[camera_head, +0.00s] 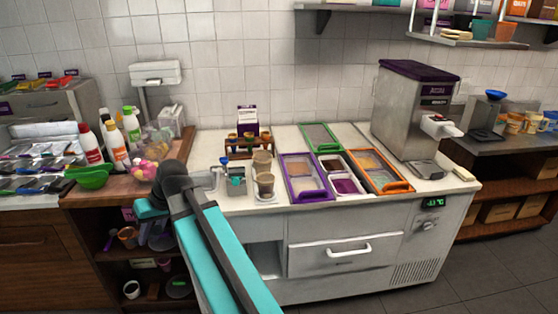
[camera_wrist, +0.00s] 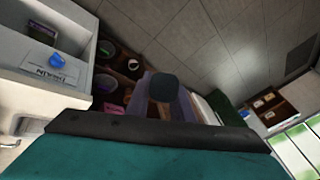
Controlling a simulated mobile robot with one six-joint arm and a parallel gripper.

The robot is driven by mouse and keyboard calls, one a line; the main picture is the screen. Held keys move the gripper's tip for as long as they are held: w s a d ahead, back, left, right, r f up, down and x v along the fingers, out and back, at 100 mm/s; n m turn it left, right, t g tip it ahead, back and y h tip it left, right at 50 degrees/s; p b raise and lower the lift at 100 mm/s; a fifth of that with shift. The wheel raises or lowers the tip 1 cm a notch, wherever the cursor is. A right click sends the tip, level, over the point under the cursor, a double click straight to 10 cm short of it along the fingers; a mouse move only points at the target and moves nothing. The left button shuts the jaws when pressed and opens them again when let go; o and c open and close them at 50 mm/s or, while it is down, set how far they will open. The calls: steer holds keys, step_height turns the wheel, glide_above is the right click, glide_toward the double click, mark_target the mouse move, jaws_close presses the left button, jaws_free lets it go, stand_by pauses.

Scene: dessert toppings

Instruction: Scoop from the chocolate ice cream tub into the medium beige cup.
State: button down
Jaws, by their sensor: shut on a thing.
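My gripper (camera_wrist: 165,105) shows in the wrist view beyond its teal and black body. It is shut on a dark, round-ended thing (camera_wrist: 163,86); I cannot tell what the rest of it is. In the head view my arm folds over at the counter's left end, and the jaws are not clear there. Beige cups (camera_head: 264,184) stand on the counter left of the tubs, well right of my wrist; which is the medium one is unclear. A purple-framed tub (camera_head: 296,196) with brownish contents is right of the cups, perhaps the chocolate one.
Green-framed (camera_head: 320,127) and orange-framed (camera_head: 398,187) tubs lie near the purple one. A grey machine (camera_head: 410,110) stands at the right. A small rack (camera_head: 250,154) is behind the cups, and a small metal container (camera_head: 236,185) is left of them. Bottles (camera_head: 115,145) crowd the left counter.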

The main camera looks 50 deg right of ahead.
steer(key=s+d+r+m+t, duration=0.1)
steer(key=s+d+r+m, duration=0.1)
steer(key=d, duration=1.3)
steer(key=s+d+r+m+t+p, duration=0.1)
steer(key=s+d+r+m+t, duration=0.1)
steer(key=d, duration=1.4)
steer(key=s+d+r+m+t+p, duration=0.1)
steer(key=s+d+r+m, duration=0.3)
steer(key=d, duration=1.2)
steer(key=shift+s+d+m+t, duration=0.2)
steer(key=shift+m+t, duration=0.4)
steer(key=shift+m, duration=0.5)
steer(key=shift+w+a+p, duration=0.1)
steer(key=shift+a+p, duration=0.05)
steer(key=shift+p, duration=0.3)
steer(key=m+t+p, duration=0.1)
steer(key=m+t, duration=0.1)
steer(key=m, duration=0.2)
steer(key=f+m+t+p, duration=0.1)
steer(key=m+t+p, duration=0.1)
steer(key=m, duration=0.3)
steer(key=w+f+m+t+p, duration=0.1)
steer(key=m+t+p, duration=0.1)
steer(key=m, duration=0.3)
steer(key=shift+f+t+h, duration=0.15)
steer(key=shift+t+h, duration=0.15)
